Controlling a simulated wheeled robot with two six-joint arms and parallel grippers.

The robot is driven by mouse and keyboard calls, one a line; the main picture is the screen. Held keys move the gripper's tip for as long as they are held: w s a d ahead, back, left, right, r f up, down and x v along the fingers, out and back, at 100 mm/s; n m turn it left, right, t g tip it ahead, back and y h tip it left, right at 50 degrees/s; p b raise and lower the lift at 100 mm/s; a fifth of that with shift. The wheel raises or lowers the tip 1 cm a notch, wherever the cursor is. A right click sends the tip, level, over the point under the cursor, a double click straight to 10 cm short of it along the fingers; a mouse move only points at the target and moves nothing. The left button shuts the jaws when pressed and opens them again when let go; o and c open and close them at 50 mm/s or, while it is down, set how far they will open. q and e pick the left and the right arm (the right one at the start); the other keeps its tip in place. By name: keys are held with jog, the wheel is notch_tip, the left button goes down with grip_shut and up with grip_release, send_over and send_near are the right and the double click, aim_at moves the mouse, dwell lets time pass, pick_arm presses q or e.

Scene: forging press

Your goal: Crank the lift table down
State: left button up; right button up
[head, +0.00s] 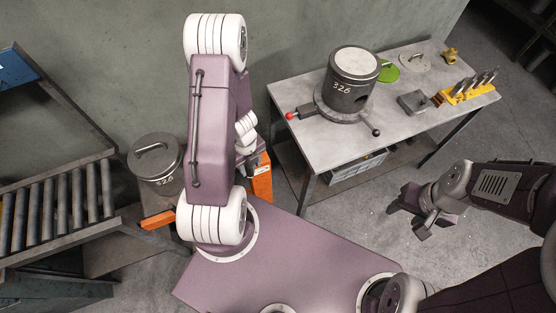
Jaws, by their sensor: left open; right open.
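A low grey platform (152,203), which looks like the lift table, stands left of my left arm and is mostly hidden by it. A dark lidded pot (156,170) marked with a number stands on it. An orange bar (157,222) shows at its front, and an orange upright (262,180) shows right of the arm. I cannot make out a crank. My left gripper (254,161) is open, partly hidden behind my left arm, close to the orange upright; contact cannot be told. My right gripper (417,214) is open and empty over the floor at the right.
A roller conveyor (62,208) stands at the left. A workbench (405,122) holds a dark cylinder (347,92) on a base with a red-knobbed lever (292,116), a green disc (388,72) and a yellow rack (470,90). A grey crate (357,170) sits below. Floor right of the bench is clear.

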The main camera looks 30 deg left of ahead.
pick_arm(q)
notch_tip(320, 180, up, 6)
jog(key=p, duration=0.4)
jog(key=shift+p, duration=0.35)
jog(key=shift+f, duration=0.15)
